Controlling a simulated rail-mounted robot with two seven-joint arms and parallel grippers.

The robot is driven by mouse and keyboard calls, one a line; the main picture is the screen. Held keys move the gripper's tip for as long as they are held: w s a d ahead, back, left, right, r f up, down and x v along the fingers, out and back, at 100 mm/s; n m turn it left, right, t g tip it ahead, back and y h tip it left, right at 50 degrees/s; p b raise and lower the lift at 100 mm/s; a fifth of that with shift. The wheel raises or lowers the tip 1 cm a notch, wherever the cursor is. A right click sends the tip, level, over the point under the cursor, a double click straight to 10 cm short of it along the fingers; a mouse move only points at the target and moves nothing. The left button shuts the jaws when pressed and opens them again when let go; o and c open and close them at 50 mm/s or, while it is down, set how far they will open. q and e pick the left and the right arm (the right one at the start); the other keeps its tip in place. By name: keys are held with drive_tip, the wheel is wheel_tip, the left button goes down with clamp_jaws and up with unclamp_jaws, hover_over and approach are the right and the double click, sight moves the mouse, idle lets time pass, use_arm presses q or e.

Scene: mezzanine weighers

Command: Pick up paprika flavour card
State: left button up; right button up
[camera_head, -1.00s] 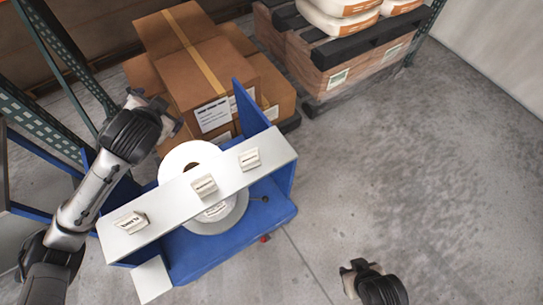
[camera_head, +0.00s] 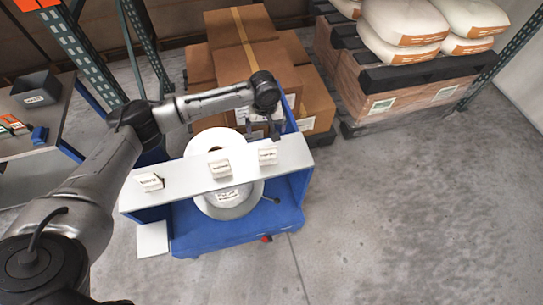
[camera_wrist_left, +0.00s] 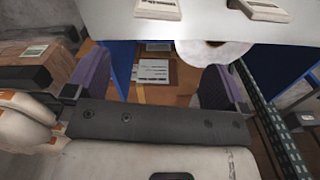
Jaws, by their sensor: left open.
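Three small white cards stand on a white shelf (camera_head: 190,178) on top of a blue cart: a left card (camera_head: 150,181), a middle card (camera_head: 220,169) and a right card (camera_head: 267,156). Their print is too small to read, so I cannot tell which is paprika. My left gripper (camera_head: 264,128) is beyond the shelf's back edge, near the right card. In the left wrist view its two fingers (camera_wrist_left: 156,66) are apart with nothing between them. Two cards (camera_wrist_left: 158,9) show at that view's top edge, beyond the fingertips. My right gripper is out of view.
A large white roll (camera_head: 208,140) sits in the blue cart (camera_head: 235,235) under the shelf. Cardboard boxes (camera_head: 235,55) are stacked behind. A pallet with white sacks (camera_head: 405,22) stands back right. A bench with a dark bin (camera_head: 37,88) is at left. Floor at right is clear.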

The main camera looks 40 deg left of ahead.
sight(267, 148)
use_arm(q)
drive_tip(key=shift+n, duration=0.4)
wheel_tip(267, 148, down, 14)
drive_tip(key=shift+r, duration=0.1)
idle(0.4)
drive_tip(key=c, duration=0.8)
